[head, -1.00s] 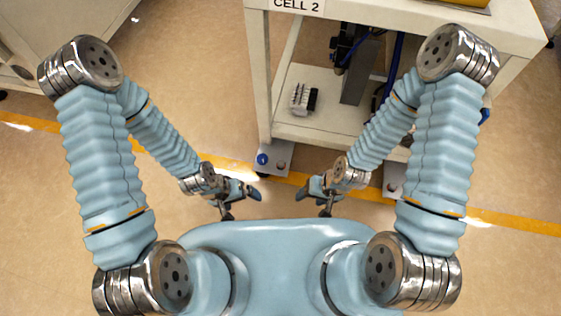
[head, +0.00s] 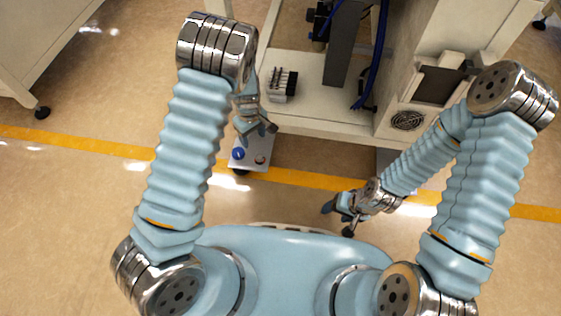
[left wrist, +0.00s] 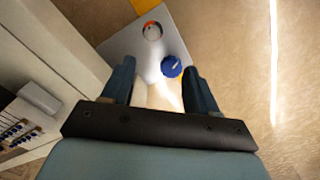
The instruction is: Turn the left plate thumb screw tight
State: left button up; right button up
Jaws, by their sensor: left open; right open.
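The left plate (head: 250,166) is a light grey metal plate on the floor at the cart's front left foot. Its blue thumb screw (head: 238,154) is on the left part; a round red-and-grey spot (head: 260,160) is to its right. In the left wrist view the plate (left wrist: 122,45) and blue screw (left wrist: 171,67) lie ahead, the screw appearing between the open fingers, nearer the right one. My left gripper (head: 257,129) is open and empty, above the plate; no contact shows. My right gripper (head: 337,218) is open and empty, low at centre right.
The cart's lower shelf (head: 305,110) is just behind the left plate, with a small block of pins (head: 282,84) on it. The right plate (head: 395,158) is partly hidden by my right arm.

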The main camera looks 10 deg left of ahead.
aim_at(260, 157)
pick_arm(q)
jog(key=f+b, duration=0.1)
jog(key=f, duration=0.8)
jog(key=w+d+f+b, duration=0.1)
jog(key=f, duration=0.3)
jog(key=shift+f+b, duration=0.2)
jog(key=shift+b, duration=0.15)
jog(key=c, duration=1)
jog(key=shift+c, duration=0.2)
